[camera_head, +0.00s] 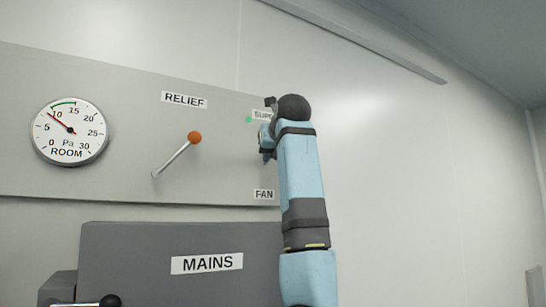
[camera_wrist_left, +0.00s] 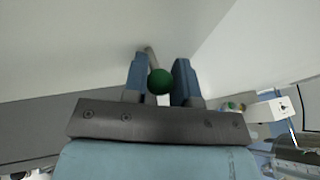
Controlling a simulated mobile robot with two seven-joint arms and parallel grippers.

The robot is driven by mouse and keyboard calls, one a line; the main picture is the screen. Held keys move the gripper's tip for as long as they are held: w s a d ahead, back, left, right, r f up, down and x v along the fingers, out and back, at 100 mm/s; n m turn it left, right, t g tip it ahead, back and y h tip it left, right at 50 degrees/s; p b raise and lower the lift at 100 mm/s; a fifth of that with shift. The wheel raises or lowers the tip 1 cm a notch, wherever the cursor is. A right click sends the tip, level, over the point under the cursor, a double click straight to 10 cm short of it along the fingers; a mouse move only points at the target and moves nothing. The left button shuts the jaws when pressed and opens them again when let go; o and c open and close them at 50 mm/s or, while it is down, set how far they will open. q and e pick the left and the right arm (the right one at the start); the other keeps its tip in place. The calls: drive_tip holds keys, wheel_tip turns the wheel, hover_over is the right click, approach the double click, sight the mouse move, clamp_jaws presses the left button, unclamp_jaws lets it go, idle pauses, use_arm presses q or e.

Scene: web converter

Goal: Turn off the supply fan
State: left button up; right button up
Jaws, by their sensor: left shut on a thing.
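My left arm covers the area right of these labels. In the left wrist view, a green ball knob (camera_wrist_left: 159,82) on a thin metal rod (camera_wrist_left: 151,55) sits between the two blue fingers of my left gripper (camera_wrist_left: 160,75), which is shut on it. My right gripper is not in view.
A lever with an orange knob (camera_head: 195,137) tilts up to the right under the "RELIEF" label (camera_head: 184,100). A round gauge (camera_head: 69,145) reads just under 10 Pa. A grey "MAINS" box (camera_head: 140,245) juts out below.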

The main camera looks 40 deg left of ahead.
use_arm(q)
drive_tip(key=shift+d+f+y+b, duration=0.1)
drive_tip(key=shift+f+y+b, duration=0.2)
drive_tip(key=shift+f+b, duration=0.1)
wheel_tip(320, 180, down, 3)
drive_tip(key=t+y+b, duration=0.1)
drive_tip(key=y+b, duration=0.1)
drive_tip(key=b, duration=0.2)
drive_tip(key=m+t+y+b, duration=0.1)
drive_tip(key=y+b, duration=0.1)
drive_tip(key=b, duration=0.2)
drive_tip(key=shift+r+t+y, duration=0.15)
drive_tip(key=shift+t+y, duration=0.25)
drive_tip(key=b, duration=0.1)
drive_tip(key=m+t+y+b, duration=0.1)
drive_tip(key=shift+f+b, duration=0.25)
drive_tip(key=shift+b, duration=0.05)
drive_tip(key=shift+m+t+y+b, duration=0.4)
drive_tip(key=shift+t+y+b, duration=0.2)
drive_tip(key=shift+t+b, duration=0.15)
drive_tip(key=o, duration=0.9)
